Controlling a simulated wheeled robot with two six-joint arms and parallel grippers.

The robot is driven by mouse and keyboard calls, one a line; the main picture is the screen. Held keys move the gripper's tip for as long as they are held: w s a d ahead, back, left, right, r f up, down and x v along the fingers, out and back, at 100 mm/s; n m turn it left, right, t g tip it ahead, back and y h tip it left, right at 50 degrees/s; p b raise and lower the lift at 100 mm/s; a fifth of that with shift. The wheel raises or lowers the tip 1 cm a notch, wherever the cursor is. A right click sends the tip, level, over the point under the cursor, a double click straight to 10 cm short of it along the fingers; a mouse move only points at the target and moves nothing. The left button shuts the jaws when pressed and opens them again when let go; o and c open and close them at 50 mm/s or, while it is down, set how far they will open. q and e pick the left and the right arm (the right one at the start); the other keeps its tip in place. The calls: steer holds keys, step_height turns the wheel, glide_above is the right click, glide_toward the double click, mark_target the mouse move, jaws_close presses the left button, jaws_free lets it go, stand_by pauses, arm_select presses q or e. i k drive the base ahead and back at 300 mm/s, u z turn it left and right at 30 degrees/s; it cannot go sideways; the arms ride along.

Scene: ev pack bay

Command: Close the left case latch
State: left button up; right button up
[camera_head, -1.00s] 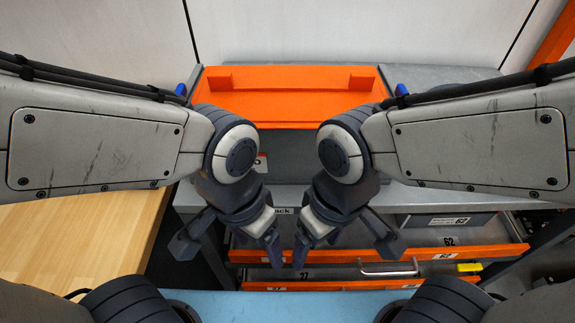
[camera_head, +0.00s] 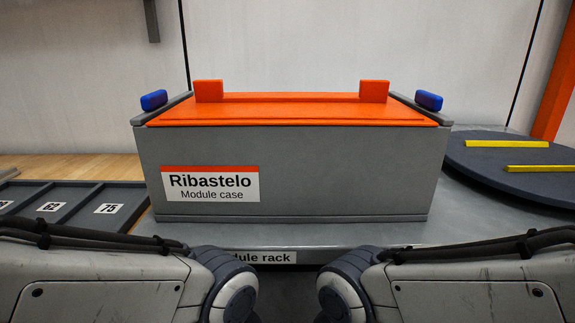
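The grey module case (camera_head: 330,175) stands upright on the rack, labelled "Ribastelo Module case", with its orange lid (camera_head: 290,112) lying across the top. The left case latch (camera_head: 154,99) is a small blue piece at the case's upper left corner, beside the lid and apart from it. A matching blue latch (camera_head: 428,101) sits at the upper right corner. Both my arms show at the bottom of the head view, in front of the case. Both grippers are out of the picture below, so their fingers are hidden. Nothing of mine touches the case.
The grey module rack top (camera_head: 380,234) carries the case. A dark round turntable (camera_head: 478,172) with yellow strips is on the right. A dark numbered tray (camera_head: 75,217) lies at left on a wooden table (camera_head: 60,164). The space above the lid is clear.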

mark_target(149, 102)
steer(key=z, duration=1.2)
steer(key=k, duration=0.75)
steer(key=u, duration=1.75)
